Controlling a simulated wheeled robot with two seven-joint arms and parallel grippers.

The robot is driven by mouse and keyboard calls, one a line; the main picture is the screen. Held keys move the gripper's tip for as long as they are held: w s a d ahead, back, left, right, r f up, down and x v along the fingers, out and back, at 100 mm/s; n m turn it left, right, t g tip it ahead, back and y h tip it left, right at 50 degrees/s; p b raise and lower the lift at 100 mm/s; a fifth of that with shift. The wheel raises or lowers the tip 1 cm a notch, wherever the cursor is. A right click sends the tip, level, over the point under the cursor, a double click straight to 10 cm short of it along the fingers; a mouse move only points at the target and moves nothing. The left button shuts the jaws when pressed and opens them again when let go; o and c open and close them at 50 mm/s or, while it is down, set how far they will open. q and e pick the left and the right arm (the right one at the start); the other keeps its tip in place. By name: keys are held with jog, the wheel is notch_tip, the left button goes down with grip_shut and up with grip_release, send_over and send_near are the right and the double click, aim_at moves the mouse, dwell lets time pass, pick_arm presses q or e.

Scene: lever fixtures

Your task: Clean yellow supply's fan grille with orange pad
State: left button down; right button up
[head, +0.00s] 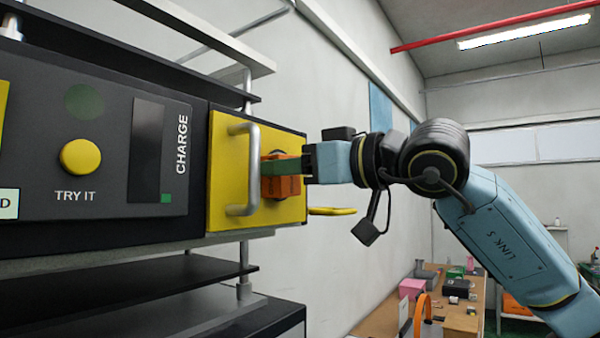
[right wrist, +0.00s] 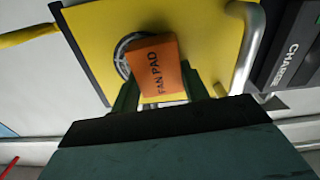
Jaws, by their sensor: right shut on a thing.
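The yellow supply (head: 226,165) is a box with a yellow front in the rack, seen at the middle left in the head view. Its yellow face also fills the top of the right wrist view (right wrist: 203,20). The round fan grille (right wrist: 124,52) shows partly behind the pad. My right gripper (head: 282,168) is shut on the orange pad (right wrist: 156,70), marked "FAN PAD", and holds it in front of the grille. The pad overlaps the grille's right part in the wrist view. I cannot tell whether they touch. My left gripper is not in view.
A grey upright handle (head: 243,168) stands out from the yellow face, close to the pad. A yellow handle (head: 332,211) juts out beyond the box. The dark CHARGE panel (head: 105,150) with a yellow button is at left. A cluttered bench (head: 385,318) stands at lower right.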

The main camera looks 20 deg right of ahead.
jog(key=shift+w+d+r+p, duration=0.2)
jog(key=shift+w+d+p, duration=0.7)
jog(key=shift+d, duration=0.25)
jog(key=shift+w+d+r+p, duration=0.2)
jog(key=shift+w+d+p, duration=0.7)
jog(key=shift+d, duration=0.2)
jog(key=s+a+b, duration=0.2)
jog(key=s+a, duration=0.2)
jog(key=a, duration=0.2)
jog(key=shift+s+b, duration=0.4)
jog(key=shift+b+v, duration=0.75)
jog(key=shift+v, duration=2.25)
